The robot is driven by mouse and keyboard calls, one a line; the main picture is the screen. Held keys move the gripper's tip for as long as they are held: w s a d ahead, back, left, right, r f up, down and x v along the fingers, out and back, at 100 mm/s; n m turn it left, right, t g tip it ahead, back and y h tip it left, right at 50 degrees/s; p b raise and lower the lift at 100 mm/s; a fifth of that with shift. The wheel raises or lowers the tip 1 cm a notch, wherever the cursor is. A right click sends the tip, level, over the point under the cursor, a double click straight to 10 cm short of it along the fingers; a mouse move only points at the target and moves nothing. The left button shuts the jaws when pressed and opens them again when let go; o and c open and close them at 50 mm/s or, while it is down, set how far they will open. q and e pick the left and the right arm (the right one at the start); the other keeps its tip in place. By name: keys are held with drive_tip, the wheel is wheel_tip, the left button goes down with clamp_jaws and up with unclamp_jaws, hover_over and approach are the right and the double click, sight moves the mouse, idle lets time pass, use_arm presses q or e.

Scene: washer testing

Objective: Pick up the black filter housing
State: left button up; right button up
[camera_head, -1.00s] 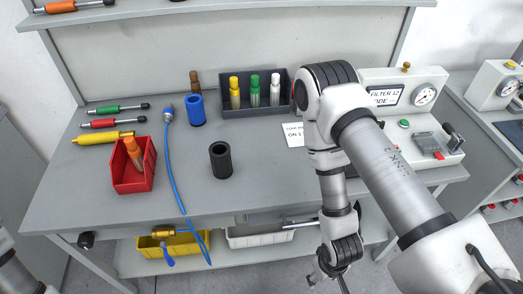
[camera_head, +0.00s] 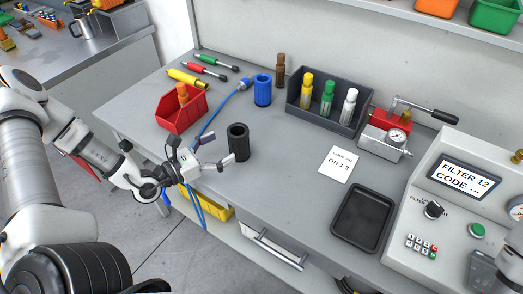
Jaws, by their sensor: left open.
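The black filter housing (camera_head: 239,142) is a short, hollow black cylinder. It stands upright on the grey workbench (camera_head: 285,185), near the front edge. My left gripper (camera_head: 213,154) comes in from the left, with its fingers spread open and empty. My right gripper is not in view.
A blue cylinder (camera_head: 262,90) stands behind the housing, with a blue hose (camera_head: 214,116) beside it. A red bin (camera_head: 181,110) is left. A dark rack (camera_head: 340,118) with bottles, a black tray (camera_head: 362,218) and the filter tester (camera_head: 450,205) are right. Bench around the housing's right is clear.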

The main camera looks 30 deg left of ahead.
sight(239, 133)
use_arm(q)
drive_tip(key=shift+a+t, duration=0.3)
drive_tip(key=shift+a, duration=0.4)
drive_tip(key=shift+w+a+b, duration=0.2)
drive_tip(key=shift+w+b, duration=0.05)
drive_tip(key=shift+b, duration=0.15)
drive_tip(key=x, duration=0.3)
drive_tip(key=shift+s+d+b, duration=0.1)
drive_tip(key=shift+d+b, duration=0.2)
drive_tip(key=shift+b, duration=0.05)
drive_tip(key=x, duration=0.4)
drive_tip(key=shift+a+f, duration=0.2)
drive_tip(key=shift+f, duration=0.05)
drive_tip(key=shift+w+d, duration=0.2)
drive_tip(key=shift+w, duration=0.15)
drive_tip(key=shift+r, duration=0.1)
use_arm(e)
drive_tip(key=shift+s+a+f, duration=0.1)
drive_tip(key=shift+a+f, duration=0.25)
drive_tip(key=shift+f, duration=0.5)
use_arm(q)
drive_tip(key=shift+s+a, duration=0.1)
drive_tip(key=shift+a, duration=0.05)
drive_tip(key=c, duration=1.7)
clamp_jaws()
